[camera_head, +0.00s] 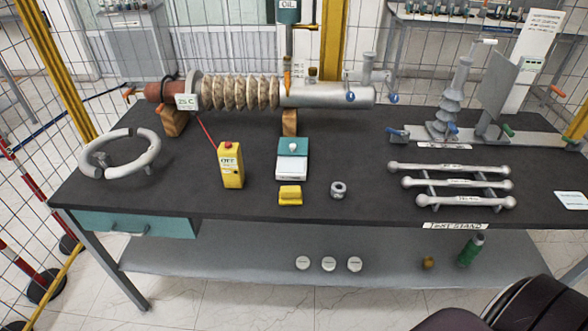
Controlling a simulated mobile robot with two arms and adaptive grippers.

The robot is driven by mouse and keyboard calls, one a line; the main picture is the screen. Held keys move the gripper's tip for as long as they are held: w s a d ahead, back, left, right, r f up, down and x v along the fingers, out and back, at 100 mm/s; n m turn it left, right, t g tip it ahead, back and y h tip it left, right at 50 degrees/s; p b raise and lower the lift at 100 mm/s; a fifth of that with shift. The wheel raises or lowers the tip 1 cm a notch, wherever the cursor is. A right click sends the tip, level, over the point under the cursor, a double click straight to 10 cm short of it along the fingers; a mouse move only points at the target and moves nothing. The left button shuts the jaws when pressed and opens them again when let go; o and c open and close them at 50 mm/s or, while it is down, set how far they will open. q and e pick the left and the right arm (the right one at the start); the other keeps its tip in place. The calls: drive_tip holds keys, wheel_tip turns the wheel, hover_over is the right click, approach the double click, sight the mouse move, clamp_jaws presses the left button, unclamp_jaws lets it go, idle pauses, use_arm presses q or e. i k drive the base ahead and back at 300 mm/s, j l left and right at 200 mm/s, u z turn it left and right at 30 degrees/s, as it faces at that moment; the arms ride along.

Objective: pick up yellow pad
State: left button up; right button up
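A small yellow pad (290,195) lies on the dark top of the workbench (130,195), close to its front edge and near the middle. It sits just in front of a small white and teal box (292,168). Nothing is touching the pad from above. Neither of my grippers shows in the head view.
A yellow box with a red top (230,168) stands left of the pad. A grey metal nut-like ring (338,190) is to its right. Grey bars (455,184) lie farther right, and a large grey ring (120,153) lies left. A ribbed bushing (240,92) spans the back.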

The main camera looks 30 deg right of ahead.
sight(288, 195)
drive_tip(key=l+u, duration=0.15)
drive_tip(key=l, duration=0.35)
drive_tip(key=k+l+u, duration=0.2)
drive_tip(key=l, duration=0.3)
drive_tip(key=l+u, duration=0.15)
drive_tip(key=l, duration=0.4)
drive_tip(key=k+l+u, duration=0.2)
drive_tip(key=l, duration=0.25)
drive_tip(key=i, duration=0.05)
